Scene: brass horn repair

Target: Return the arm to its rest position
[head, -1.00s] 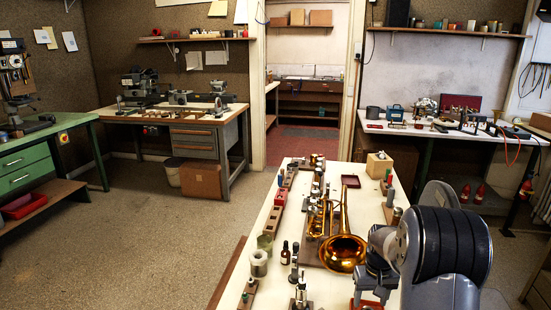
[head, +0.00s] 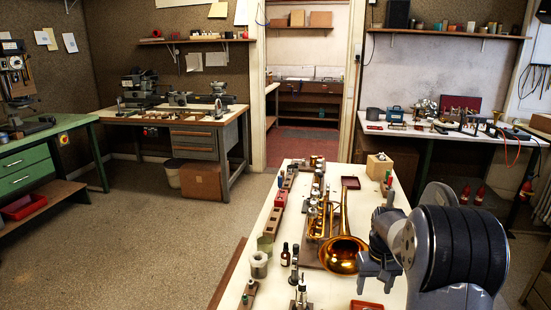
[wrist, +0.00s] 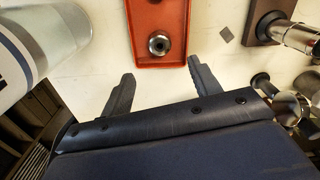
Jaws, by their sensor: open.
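My gripper (head: 376,275) is over the near right part of the white bench, beside the brass horn (head: 343,254). In the wrist view my gripper (wrist: 161,68) shows two dark fingers spread wide apart, with nothing between them. A red tray (wrist: 145,52) lies on the bench just beyond the fingertips, with a small round metal part (wrist: 158,45) in it. The red tray also shows at the bottom of the head view (head: 366,304). My arm bends at the right of the head view and hides part of the bench.
Small bottles (head: 285,254), blocks and metal parts line the bench's left side. A wooden block (head: 379,166) stands at its far end. Open floor (head: 150,235) lies left.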

